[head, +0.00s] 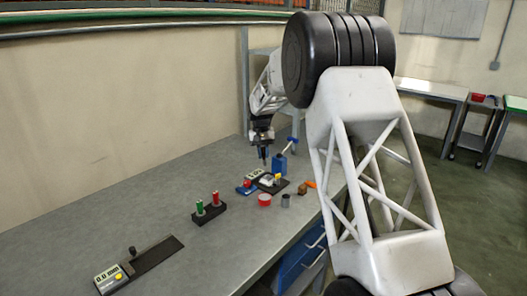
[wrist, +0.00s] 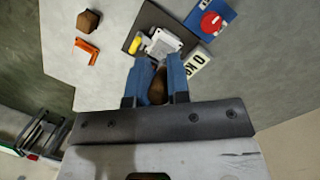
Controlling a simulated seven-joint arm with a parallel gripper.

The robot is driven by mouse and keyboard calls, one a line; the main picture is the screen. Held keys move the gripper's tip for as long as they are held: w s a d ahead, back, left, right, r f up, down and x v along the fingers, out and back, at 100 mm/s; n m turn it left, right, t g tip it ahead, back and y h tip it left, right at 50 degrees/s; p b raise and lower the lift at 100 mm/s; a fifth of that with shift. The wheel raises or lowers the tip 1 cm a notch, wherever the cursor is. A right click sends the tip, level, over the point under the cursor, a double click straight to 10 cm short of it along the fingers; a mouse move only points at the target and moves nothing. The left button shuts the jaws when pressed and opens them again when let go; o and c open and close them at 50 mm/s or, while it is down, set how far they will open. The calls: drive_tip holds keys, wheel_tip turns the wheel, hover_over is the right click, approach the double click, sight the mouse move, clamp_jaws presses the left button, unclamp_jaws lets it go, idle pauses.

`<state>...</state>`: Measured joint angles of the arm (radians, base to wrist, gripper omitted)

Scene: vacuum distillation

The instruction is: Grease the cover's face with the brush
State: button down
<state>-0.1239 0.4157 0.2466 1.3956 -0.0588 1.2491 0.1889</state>
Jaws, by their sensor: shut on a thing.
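My gripper (head: 265,158) points down over the far part of the bench. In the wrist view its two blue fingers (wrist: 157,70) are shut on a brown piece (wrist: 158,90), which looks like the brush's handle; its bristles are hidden. A pale grey-white part (wrist: 172,42), perhaps the cover, lies just beyond the fingertips on a dark plate (wrist: 151,15). A yellow piece (wrist: 135,44) is beside it. I cannot tell whether the brush touches the pale part. The dark plate also shows in the head view (head: 277,188), below and right of my gripper.
A blue box with a red knob (wrist: 211,22) and a small display (wrist: 198,63) adjoin the plate. A blue holder (head: 280,165), red cup (head: 265,200), grey cup (head: 285,201), brown block (head: 302,190) and orange piece (wrist: 87,48) stand near. A black rack (head: 208,214) is nearer.

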drive_tip(key=shift+r, duration=0.15)
drive_tip(key=shift+r, duration=0.3)
drive_tip(key=shift+f, duration=0.15)
idle(0.4)
